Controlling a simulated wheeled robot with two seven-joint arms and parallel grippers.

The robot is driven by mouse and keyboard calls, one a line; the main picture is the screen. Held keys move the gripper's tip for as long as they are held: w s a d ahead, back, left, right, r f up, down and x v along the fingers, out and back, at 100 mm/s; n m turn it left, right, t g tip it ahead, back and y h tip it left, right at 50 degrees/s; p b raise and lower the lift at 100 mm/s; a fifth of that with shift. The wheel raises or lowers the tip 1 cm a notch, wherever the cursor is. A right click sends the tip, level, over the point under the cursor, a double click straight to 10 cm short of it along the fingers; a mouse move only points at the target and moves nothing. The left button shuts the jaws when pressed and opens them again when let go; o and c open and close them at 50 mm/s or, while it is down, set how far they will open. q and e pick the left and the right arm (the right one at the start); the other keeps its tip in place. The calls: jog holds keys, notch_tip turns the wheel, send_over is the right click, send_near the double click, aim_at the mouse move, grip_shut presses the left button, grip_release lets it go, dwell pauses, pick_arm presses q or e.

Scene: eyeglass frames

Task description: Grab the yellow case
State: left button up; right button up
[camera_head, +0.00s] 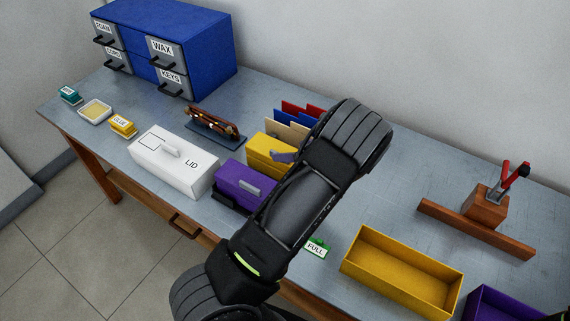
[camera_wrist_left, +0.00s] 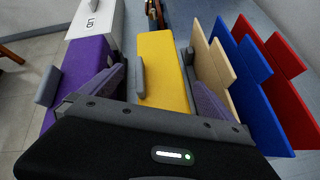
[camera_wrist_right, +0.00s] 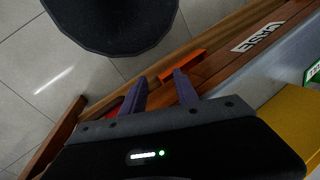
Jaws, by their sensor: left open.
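The yellow case (camera_head: 268,156), a long box with a grey handle on top, stands on the table between the purple case (camera_head: 243,186) and the upright coloured panels. My left gripper (camera_head: 290,154) is over it. In the left wrist view the yellow case (camera_wrist_left: 163,75) lies between the open fingers of my left gripper (camera_wrist_left: 155,75). One finger is on the purple case's side, the other on the panels' side. Whether they touch the yellow case I cannot tell. My right gripper (camera_wrist_right: 160,80) has a gap between its fingers and holds nothing visible, by the wooden table front.
Beige, blue and red panels (camera_wrist_left: 250,75) stand close beside the case. A white lidded box (camera_head: 172,160), glasses on a stand (camera_head: 215,125) and a blue drawer cabinet (camera_head: 205,55) are left. A yellow open tray (camera_head: 402,268), purple tray (camera_head: 500,305) and wooden tool block (camera_head: 487,205) are right.

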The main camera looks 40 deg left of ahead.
aim_at(282, 151)
pick_arm(q)
jog(key=b+x, duration=0.1)
jog(key=x, duration=0.3)
jog(key=shift+w+f+b, duration=0.1)
jog(key=shift+b, duration=0.25)
jog(key=c, duration=2)
jog(key=shift+c, duration=0.2)
jog(key=shift+r+p, duration=0.5)
jog(key=shift+r, duration=0.15)
notch_tip(282, 151, up, 9)
jog(key=shift+f+p, duration=0.1)
jog(key=shift+p, duration=0.5)
